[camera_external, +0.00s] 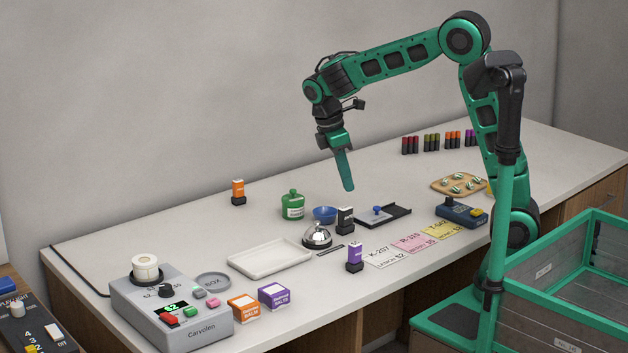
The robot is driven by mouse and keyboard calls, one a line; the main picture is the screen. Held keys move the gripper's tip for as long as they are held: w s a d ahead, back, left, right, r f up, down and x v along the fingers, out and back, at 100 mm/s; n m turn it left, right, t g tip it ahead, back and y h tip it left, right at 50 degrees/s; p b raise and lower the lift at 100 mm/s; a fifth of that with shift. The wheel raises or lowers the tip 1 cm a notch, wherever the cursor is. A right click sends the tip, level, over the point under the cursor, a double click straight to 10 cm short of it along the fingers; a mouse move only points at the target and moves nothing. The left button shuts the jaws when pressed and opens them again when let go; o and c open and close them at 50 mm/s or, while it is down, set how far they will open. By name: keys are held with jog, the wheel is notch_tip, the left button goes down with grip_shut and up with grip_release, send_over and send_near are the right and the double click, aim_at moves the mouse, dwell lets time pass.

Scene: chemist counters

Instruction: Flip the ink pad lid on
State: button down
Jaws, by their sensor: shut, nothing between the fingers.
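A flat black case (396,221) that looks like the ink pad lies on the counter near the middle. A small blue knob (377,209) shows on its left part, over a greyish surface. At this size I cannot tell its lid from its base, or how the lid stands. My gripper (348,187) is shut and empty. It points down above the counter, up and to the left of the black case in the picture, and appears apart from it.
Close by stand a black-and-white stamp (345,220), blue bowl (324,215), green jar (292,205), bell (317,236) and purple stamp (354,257). Labelled cards (386,256) lie in front. A dark blue device (460,212) sits to the right.

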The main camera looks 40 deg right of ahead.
aim_at(371, 215)
jog(key=x, duration=0.5)
jog(key=d, duration=0.1)
jog(key=s+d, duration=0.1)
jog(key=shift+s+d+f, duration=0.2)
jog(key=shift+d+f, duration=0.15)
jog(key=shift+f, duration=0.05)
jog(key=shift+s+d+f, duration=0.1)
jog(key=shift+s+d, duration=0.1)
jog(key=shift+d, duration=0.15)
jog(key=d, duration=0.7)
jog(key=shift+d, duration=0.4)
